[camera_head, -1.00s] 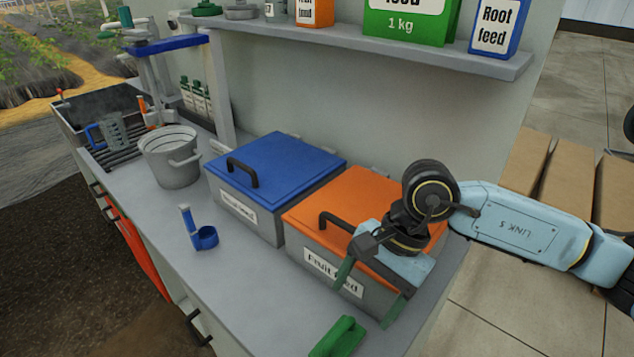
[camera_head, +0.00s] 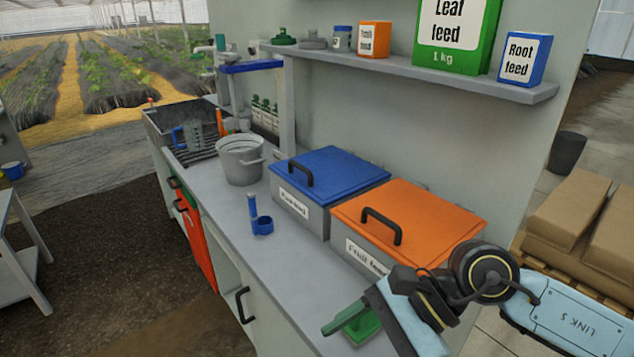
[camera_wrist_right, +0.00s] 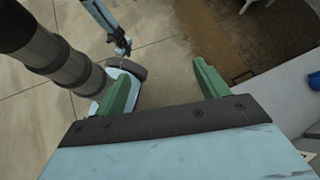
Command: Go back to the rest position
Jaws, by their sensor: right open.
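My right gripper (camera_wrist_right: 165,74) is open in the right wrist view, its two green fingers apart with nothing between them. In the head view the right arm comes in from the right, with its wrist in front of the orange-lidded bin (camera_head: 425,215) near the counter's front edge. My left gripper is outside the head view. In the wrist view a pale blue arm with a small dark end (camera_wrist_right: 122,46), likely my left one, hangs near my base; its jaws are too small to read.
The counter (camera_head: 225,205) holds a blue-lidded bin (camera_head: 335,172), a blue scoop (camera_head: 262,225) and a grey bucket (camera_head: 240,165). A shelf (camera_head: 430,75) with feed boxes runs above. Stacked sacks (camera_head: 570,208) stand at right. A white table (camera_head: 22,262) stands at left, with open floor between.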

